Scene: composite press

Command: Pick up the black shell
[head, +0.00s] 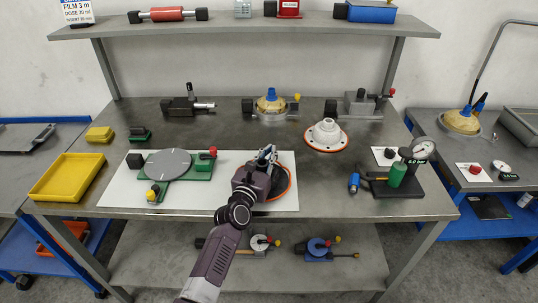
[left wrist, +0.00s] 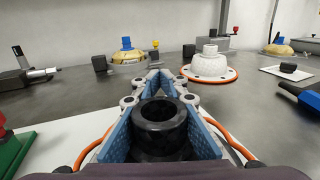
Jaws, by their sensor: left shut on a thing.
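The black shell (left wrist: 160,122) is a dark, hollow, round piece, seen close up in the left wrist view. It stands upright between the blue-padded fingers of my left gripper (left wrist: 154,80), which are shut on it. An orange rim curves out on both sides of the fingers. In the head view my left gripper (head: 268,155) is over the right part of the white mat (head: 232,195). It hides most of the shell there, and part of the orange rim (head: 288,188) shows at its right. I cannot tell if the shell touches the mat. My right gripper is not in view.
A green fixture with a grey disc (head: 168,163) stands left on the mat. A white shell with an orange rim (head: 326,134) stands behind and right. A yellow tray (head: 68,177) is at the left, a gauge stand (head: 405,170) at the right.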

